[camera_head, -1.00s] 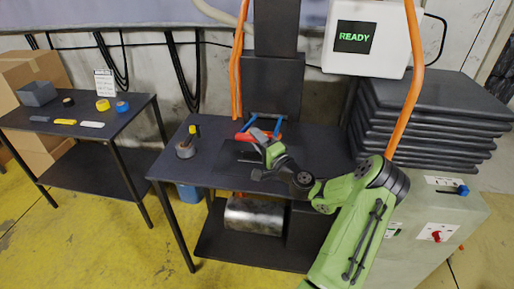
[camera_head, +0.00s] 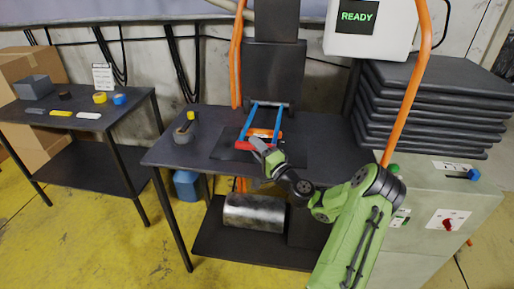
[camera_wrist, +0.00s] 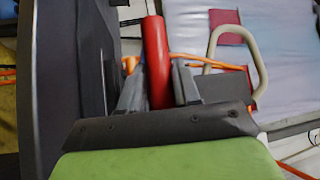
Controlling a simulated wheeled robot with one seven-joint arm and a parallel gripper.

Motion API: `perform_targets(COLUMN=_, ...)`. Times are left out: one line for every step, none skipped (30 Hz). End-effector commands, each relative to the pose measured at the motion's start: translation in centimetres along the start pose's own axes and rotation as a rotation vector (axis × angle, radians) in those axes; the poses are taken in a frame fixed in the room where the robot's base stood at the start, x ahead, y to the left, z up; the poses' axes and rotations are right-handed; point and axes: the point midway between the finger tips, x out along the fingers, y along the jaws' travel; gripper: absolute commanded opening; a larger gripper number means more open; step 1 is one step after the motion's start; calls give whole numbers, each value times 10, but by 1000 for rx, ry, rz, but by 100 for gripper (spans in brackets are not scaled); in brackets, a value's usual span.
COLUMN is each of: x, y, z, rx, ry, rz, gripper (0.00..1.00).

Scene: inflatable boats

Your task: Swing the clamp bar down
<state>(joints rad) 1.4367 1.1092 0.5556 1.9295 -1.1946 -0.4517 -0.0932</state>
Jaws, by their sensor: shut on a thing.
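The clamp bar has two blue side arms (camera_head: 246,122) hinged at the back of the dark press on the bench. A red crossbar (camera_head: 242,145) joins their near ends. The blue arms slope toward me, and the crossbar sits low, near the front of the dark plate. My gripper (camera_head: 261,146) is shut on the red crossbar. In the wrist view the red crossbar (camera_wrist: 157,62) runs upright in the picture between the two grey fingers (camera_wrist: 158,92). An orange piece (camera_head: 265,133) lies just behind the crossbar. My gripper hides part of the crossbar and plate.
A tape roll (camera_head: 184,133) stands on the bench's left side. An orange hose (camera_head: 408,90) hangs at right, before a stack of dark slabs (camera_head: 440,100). A screen (camera_head: 359,16) reads READY. A control cabinet (camera_head: 440,200) stands at right. A side table (camera_head: 100,118) stands left.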

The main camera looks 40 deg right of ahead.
Motion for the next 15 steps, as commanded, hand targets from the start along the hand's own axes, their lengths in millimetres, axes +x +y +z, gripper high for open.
perform_targets(x=0, y=0, z=0, rx=1, ry=1, rz=1, gripper=0)
perform_targets(x=0, y=0, z=0, rx=1, ry=1, rz=1, gripper=0)
perform_targets(x=0, y=0, z=0, rx=1, ry=1, rz=1, gripper=0)
perform_targets(x=0, y=0, z=0, rx=1, ry=1, rz=1, gripper=0)
perform_targets(x=0, y=0, z=0, rx=1, ry=1, rz=1, gripper=0)
perform_targets(x=0, y=0, z=0, rx=1, ry=1, rz=1, gripper=0)
perform_targets(x=0, y=0, z=0, rx=1, ry=1, rz=1, gripper=33)
perform_targets(x=0, y=0, z=0, rx=1, ry=1, rz=1, gripper=38)
perform_targets(x=0, y=0, z=0, rx=1, ry=1, rz=1, gripper=44)
perform_targets(x=0, y=0, z=0, rx=1, ry=1, rz=1, gripper=49)
perform_targets(x=0, y=0, z=0, rx=1, ry=1, rz=1, gripper=52)
perform_targets(x=0, y=0, z=0, rx=1, ry=1, rz=1, gripper=52)
perform_targets(x=0, y=0, z=0, rx=0, ry=1, rz=1, gripper=52)
perform_targets(x=0, y=0, z=0, rx=0, ry=1, rz=1, gripper=52)
perform_targets(x=0, y=0, z=0, rx=0, ry=1, rz=0, gripper=52)
